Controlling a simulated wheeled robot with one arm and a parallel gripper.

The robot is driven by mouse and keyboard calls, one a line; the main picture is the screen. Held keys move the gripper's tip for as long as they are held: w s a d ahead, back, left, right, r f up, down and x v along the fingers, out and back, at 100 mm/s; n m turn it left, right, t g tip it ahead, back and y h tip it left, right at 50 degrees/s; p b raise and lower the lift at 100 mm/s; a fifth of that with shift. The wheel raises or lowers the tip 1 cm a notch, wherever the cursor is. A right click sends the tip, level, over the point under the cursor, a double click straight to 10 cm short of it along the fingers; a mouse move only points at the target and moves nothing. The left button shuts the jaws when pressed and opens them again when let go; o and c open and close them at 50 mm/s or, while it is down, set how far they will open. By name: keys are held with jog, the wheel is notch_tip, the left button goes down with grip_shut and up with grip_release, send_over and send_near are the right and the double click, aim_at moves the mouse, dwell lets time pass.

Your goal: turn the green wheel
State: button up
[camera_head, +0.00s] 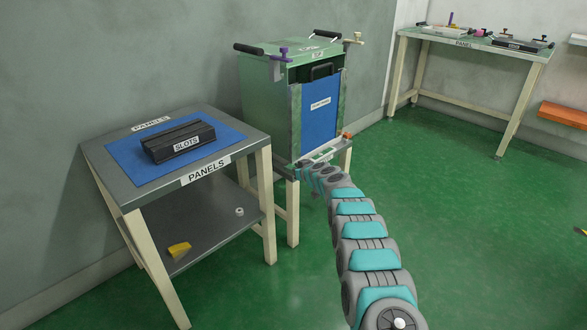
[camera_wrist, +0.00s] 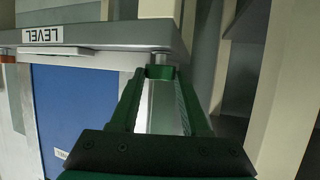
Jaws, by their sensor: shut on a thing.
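The green cabinet (camera_head: 268,105) with a blue front panel (camera_head: 320,105) stands on a small stand. My arm reaches to the stand's front left corner. My gripper (camera_wrist: 160,78), with dark green fingers, is shut on a small green piece, the green wheel (camera_wrist: 160,71), under a round grey post at the corner of the stand top. The wrist view is upside down, as the LEVEL label (camera_wrist: 57,34) shows. Most of the wheel is hidden between the fingertips. In the head view my gripper (camera_head: 303,166) is small and partly covered by my arm.
A purple wheel (camera_head: 279,54), a cream wheel (camera_head: 354,38) and an orange wheel (camera_head: 346,134) sit at other corners. A table at left (camera_head: 100,152) holds a black slotted block (camera_head: 178,141). Another table (camera_head: 520,58) stands back right. The green floor at right is mostly clear.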

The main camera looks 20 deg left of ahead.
grip_shut()
jog(key=shift+a+m+b, duration=0.1)
jog(key=shift+m+b, duration=0.2)
jog(key=shift+b, duration=0.5)
jog(key=shift+s+t+h, duration=0.1)
jog(key=shift+t+h, duration=0.3)
jog(key=shift+r+m+t+h+b, duration=0.1)
jog(key=shift+m+t+h+b, duration=0.35)
jog(key=shift+m, duration=0.25)
jog(key=shift+s+a+r+m+t+h+p, duration=0.1)
jog(key=shift+s+a+m+t+h+p, duration=0.1)
jog(key=shift+m+t+h+p, duration=0.45)
jog(key=shift+w+m+h+p, duration=0.1)
jog(key=shift+m+h+p, duration=0.45)
jog(key=shift+p, duration=1)
jog(key=shift+a+m+t+h+p, duration=0.15)
jog(key=shift+m+t+h+p, duration=0.15)
jog(key=shift+m+h+p, duration=0.35)
jog(key=shift+m+t+h, duration=0.3)
jog(key=shift+m+h, duration=0.05)
jog(key=shift+h, duration=0.15)
